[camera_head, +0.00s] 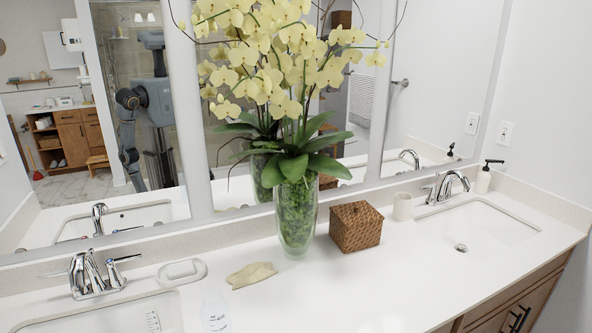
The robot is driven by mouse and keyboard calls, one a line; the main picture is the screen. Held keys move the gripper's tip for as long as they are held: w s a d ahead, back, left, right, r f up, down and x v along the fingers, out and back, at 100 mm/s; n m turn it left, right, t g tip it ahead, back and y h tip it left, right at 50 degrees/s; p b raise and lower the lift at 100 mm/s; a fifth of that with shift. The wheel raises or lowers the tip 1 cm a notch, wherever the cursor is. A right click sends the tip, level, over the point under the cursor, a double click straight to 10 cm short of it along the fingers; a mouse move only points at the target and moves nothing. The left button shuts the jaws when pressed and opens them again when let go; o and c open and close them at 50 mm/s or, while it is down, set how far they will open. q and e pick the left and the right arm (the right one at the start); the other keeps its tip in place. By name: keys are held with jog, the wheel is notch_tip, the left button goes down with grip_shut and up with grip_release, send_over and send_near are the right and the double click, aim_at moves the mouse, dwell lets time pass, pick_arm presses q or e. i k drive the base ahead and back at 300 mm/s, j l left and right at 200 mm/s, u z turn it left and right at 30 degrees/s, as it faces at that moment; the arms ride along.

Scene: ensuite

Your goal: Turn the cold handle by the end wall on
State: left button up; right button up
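The chrome faucet by the end wall (450,186) stands behind the right sink (485,228). Its left lever handle (430,192) shows beside the curved spout. The right-hand handle, on the end-wall side, is mostly hidden by the spout, and I cannot tell its angle. I see no water stream from the spout, and the drain (461,247) lies bare in the basin. Neither of my grippers shows directly in the head view. My own body and one arm show only as a small reflection in the mirror at the left.
A second faucet (92,274) is far left. The front right counter is clear.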

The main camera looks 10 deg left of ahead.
aim_at(110, 263)
jog(key=u, duration=1.45)
